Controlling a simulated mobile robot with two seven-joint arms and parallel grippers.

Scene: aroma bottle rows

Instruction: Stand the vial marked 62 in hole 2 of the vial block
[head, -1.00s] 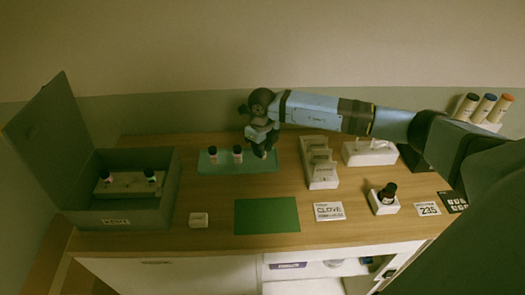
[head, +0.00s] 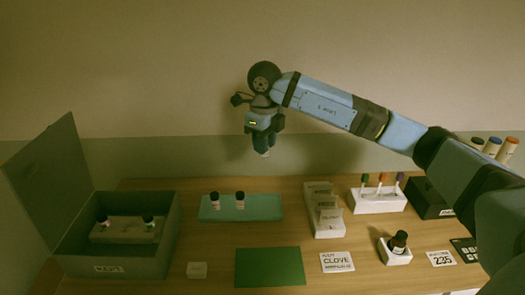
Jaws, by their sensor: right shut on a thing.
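My right gripper (head: 262,146) is high in front of the wall, above the back of the table. It is shut on a small vial (head: 265,153), mostly hidden by the fingers; its marking cannot be read. The pale vial block (head: 125,235) sits inside the open grey box (head: 165,245) at the left. Two vials (head: 103,222) (head: 149,222) stand in the block; hole numbers cannot be read. My left gripper is not in view.
A white card holder (head: 325,225), a rack with coloured sticks (head: 378,202) and a dark bottle on a white stand (head: 397,244) occupy the right. The box lid (head: 45,180) stands open.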

